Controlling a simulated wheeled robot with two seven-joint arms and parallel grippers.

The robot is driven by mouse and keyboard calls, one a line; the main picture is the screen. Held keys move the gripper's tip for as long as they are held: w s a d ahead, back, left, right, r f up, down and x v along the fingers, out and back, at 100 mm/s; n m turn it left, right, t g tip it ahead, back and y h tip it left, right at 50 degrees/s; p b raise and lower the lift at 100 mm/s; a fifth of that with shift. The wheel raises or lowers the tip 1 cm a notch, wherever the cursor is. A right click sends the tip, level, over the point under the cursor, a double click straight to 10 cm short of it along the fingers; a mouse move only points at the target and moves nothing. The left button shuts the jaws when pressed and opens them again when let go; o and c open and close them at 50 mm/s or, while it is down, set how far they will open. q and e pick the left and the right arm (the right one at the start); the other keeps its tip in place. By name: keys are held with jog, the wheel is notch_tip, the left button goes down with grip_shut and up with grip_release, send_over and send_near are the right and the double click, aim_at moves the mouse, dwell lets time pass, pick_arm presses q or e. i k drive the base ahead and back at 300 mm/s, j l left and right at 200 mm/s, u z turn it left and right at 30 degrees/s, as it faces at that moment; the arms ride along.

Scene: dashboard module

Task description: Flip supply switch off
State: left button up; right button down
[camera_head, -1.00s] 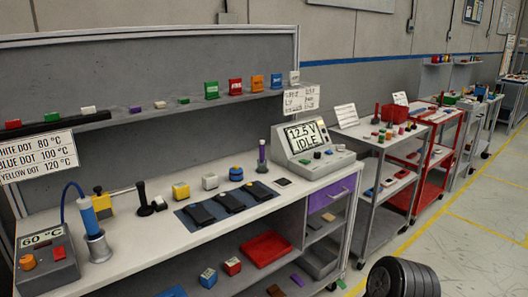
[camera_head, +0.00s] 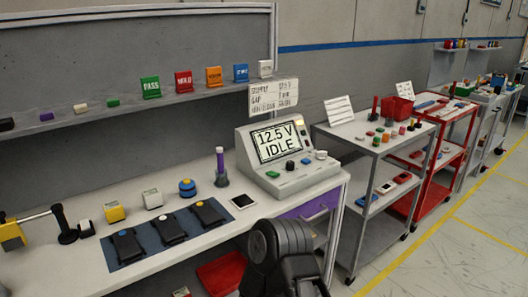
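The power supply (camera_head: 243,150) is a pale grey console at the right end of the workbench. Its display (camera_head: 277,141) reads 12.5 V IDLE. On its sloped front are a green button (camera_head: 272,174), a dark knob (camera_head: 290,165), another green button (camera_head: 306,161) and a pale round knob (camera_head: 321,155). A small yellowish lit patch (camera_head: 299,122) is at the panel's upper right. I cannot tell which control is the supply switch or its position. A dark part of my arm rises at bottom centre, in front of the bench edge. Neither gripper's fingers show.
A sign card (camera_head: 273,96) stands above the supply. A grey cart (camera_head: 345,131) and red cart (camera_head: 462,115) stand right.

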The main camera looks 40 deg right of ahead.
aim_at(272, 173)
jog(key=i+l, duration=0.1)
jog(key=l, duration=0.3)
jog(key=i+l, duration=0.1)
jog(key=l, duration=0.7)
jog(key=i+u, duration=0.05)
jog(key=i, duration=0.05)
